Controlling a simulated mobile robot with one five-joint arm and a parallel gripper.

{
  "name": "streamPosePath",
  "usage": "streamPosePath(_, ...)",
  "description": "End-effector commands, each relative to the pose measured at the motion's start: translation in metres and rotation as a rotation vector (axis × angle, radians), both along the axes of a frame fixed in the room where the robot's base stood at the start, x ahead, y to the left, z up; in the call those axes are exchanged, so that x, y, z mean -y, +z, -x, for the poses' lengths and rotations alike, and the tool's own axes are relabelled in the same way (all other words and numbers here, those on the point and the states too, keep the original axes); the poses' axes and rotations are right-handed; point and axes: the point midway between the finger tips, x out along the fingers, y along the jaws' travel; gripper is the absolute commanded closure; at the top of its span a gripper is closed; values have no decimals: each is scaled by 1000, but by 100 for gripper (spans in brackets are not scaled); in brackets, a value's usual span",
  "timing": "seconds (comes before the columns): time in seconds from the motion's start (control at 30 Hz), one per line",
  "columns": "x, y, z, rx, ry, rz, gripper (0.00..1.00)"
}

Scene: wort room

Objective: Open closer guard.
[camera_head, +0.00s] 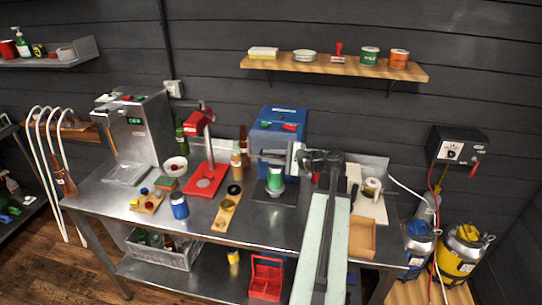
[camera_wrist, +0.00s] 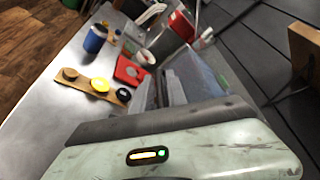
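The closer appears to be the blue machine (camera_head: 278,130) with a red and a green button, at the back of the steel bench. A green and white can (camera_head: 275,179) stands upright under it on a dark base. Pale grey parts in front of the machine may be its guard, but I cannot separate them clearly from my gripper (camera_head: 293,160). My gripper is close to the right front of the machine; contact cannot be told. In the wrist view the blue-grey machine side (camera_wrist: 195,75) lies just beyond my pale green wrist housing. My fingertips are not clear.
Left of the closer stand a red press (camera_head: 207,160), a wooden board (camera_head: 227,208) with round pieces, bottles and a blue can (camera_head: 179,206). A brown tray (camera_head: 362,237) lies on the right. A wooden shelf (camera_head: 335,67) hangs above. The bench's front middle has bare steel.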

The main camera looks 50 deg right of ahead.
Motion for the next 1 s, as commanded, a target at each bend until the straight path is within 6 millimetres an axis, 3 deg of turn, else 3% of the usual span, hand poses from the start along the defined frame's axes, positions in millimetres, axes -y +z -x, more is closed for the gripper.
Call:
streamPosePath(0.17,1,2,3,0,-2,-1,82)
streamPosePath(0.6,18,17,69,0,-2,-1,82)
streamPosePath(1.0,19,17,72,0,0,0,82)
